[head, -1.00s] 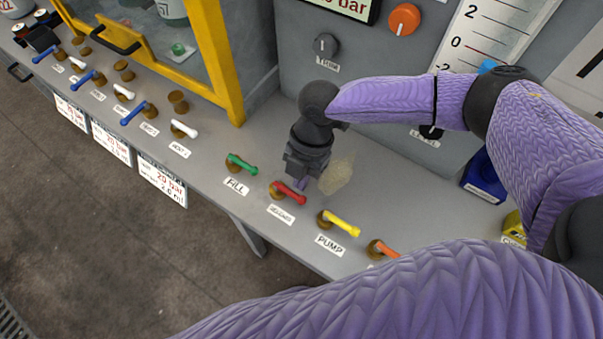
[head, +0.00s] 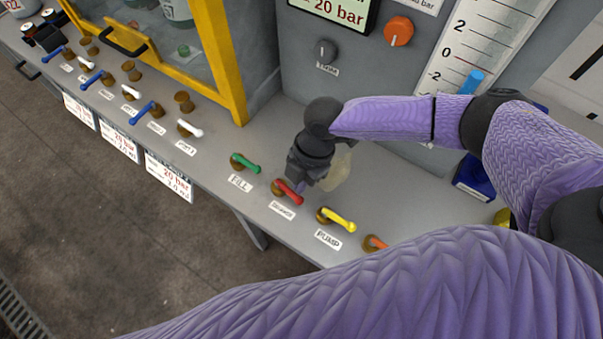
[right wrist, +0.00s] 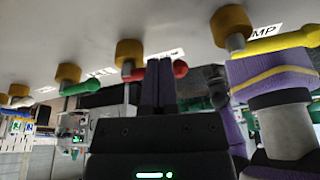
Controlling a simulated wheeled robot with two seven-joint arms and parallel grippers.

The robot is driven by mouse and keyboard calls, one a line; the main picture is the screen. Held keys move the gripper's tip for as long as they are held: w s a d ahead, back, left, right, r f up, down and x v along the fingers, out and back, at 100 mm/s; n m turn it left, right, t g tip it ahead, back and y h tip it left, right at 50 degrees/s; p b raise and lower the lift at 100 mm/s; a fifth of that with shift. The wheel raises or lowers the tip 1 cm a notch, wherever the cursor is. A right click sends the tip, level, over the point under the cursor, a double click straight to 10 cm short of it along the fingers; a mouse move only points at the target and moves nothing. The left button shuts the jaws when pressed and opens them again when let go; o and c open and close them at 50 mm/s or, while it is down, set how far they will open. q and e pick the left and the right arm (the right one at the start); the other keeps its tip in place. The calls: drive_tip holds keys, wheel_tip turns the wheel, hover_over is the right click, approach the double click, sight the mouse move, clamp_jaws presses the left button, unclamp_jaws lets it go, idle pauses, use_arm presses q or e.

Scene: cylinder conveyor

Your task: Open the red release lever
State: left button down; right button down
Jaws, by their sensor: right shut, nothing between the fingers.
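The red release lever (head: 288,193) is a red handle on a brown valve body on the grey bench, between the green fill lever (head: 245,164) and the yellow pump lever (head: 338,220). My right gripper (head: 301,186) points down beside the red handle, very close to it. In the right wrist view the shut fingers (right wrist: 160,85) stand in front of the red lever (right wrist: 178,69) and hide part of its handle. They hold nothing, and I cannot tell whether they touch the handle. My left gripper is not in view.
An orange lever (head: 375,243) sits to the right, partly behind my arm. White-handled (head: 190,128) and blue-handled (head: 143,112) levers line the bench to the left. A yellow-framed cabinet (head: 222,60) stands behind them. A blue block (head: 474,177) sits at the back right.

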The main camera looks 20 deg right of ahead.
drive_tip(key=m+p, duration=0.2)
drive_tip(key=s+a+m+t+p, duration=0.1)
drive_tip(key=m+p, duration=0.3)
drive_tip(key=shift+s+a+r+t+p, duration=0.3)
drive_tip(key=shift+s+a+t, duration=0.1)
drive_tip(key=shift+s+a+m+t+p, duration=0.15)
drive_tip(key=shift+a+m+t+p, duration=0.2)
drive_tip(key=shift+m+p, duration=0.55)
drive_tip(key=shift+a+m+p, duration=0.35)
drive_tip(key=shift+m+p, duration=0.25)
drive_tip(key=shift+m, duration=0.3)
drive_tip(key=m, duration=0.1)
drive_tip(key=a+m+t+p, duration=0.1)
drive_tip(key=shift+s+f+m, duration=0.1)
drive_tip(key=shift+f+m, duration=0.05)
drive_tip(key=shift+m, duration=0.15)
drive_tip(key=shift+a+m+h+p, duration=0.4)
drive_tip(key=shift+m+p, duration=0.2)
drive_tip(key=shift+m, duration=0.3)
drive_tip(key=shift+a+f, duration=0.1)
drive_tip(key=shift+w, duration=0.2)
drive_tip(key=shift+a, duration=0.1)
